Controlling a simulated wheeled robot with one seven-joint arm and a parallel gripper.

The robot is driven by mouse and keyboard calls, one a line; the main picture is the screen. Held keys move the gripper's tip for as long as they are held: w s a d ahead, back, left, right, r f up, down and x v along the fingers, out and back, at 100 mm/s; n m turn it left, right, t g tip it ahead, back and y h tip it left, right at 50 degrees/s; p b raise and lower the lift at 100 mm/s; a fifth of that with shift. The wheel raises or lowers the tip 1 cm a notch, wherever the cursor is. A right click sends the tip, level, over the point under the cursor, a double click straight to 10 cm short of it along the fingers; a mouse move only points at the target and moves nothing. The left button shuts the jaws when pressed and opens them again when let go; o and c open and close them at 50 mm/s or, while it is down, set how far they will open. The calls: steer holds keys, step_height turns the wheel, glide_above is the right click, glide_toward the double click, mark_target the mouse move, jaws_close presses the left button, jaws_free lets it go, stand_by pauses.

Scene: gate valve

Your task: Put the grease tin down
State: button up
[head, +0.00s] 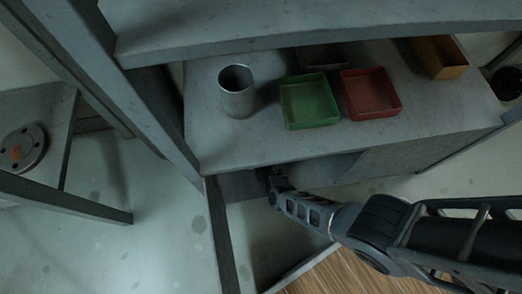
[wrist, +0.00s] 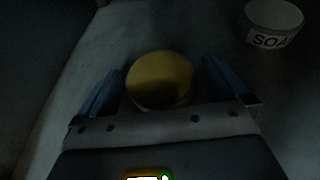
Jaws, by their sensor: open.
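The grease tin (wrist: 160,82), round with a yellow top, shows in the wrist view on a dim grey surface. My gripper (wrist: 160,70) is open around it, one blue finger on each side. A dark gap shows between the tin and each finger. The tin's underside is hidden. In the head view my arm reaches under the edge of the worktop, where my gripper is in shadow and the tin is hidden.
A white tub marked "SOA" (wrist: 272,24) stands to the right of the gripper. On the worktop (head: 225,150) above are a metal cup (head: 237,93), a green tray (head: 309,102), a red tray (head: 370,94) and a yellow-brown box (head: 438,58). A grey post (head: 150,110) stands left.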

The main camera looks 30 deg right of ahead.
steer(key=p+v, duration=0.5)
steer(key=v, duration=0.6)
steer(key=shift+a+r, duration=0.1)
steer(key=shift+r, duration=0.1)
steer(key=shift+s+r, duration=0.1)
steer(key=shift+s, duration=0.35)
steer(key=shift+a, duration=0.1)
steer(key=shift+s+a+r, duration=0.1)
steer(key=shift+s+a, duration=0.05)
steer(key=shift+s, duration=0.1)
steer(key=s+a+r+n+t+y, duration=0.1)
steer(key=s+a+r+n+y, duration=0.1)
steer(key=s+r+n, duration=1.35)
steer(key=s+d+r+n, duration=0.1)
steer(key=d+r+n, duration=0.1)
steer(key=r+n, duration=0.5)
steer(key=s+d+r+n, duration=0.2)
steer(key=r+n, duration=0.6)
steer(key=r, duration=0.4)
steer(key=s+d+r+n, duration=0.2)
steer(key=r+n, duration=0.5)
steer(key=r, duration=0.3)
steer(key=shift+s+n+y, duration=0.2)
steer(key=shift+n+y, duration=0.1)
steer(key=shift+n, duration=0.05)
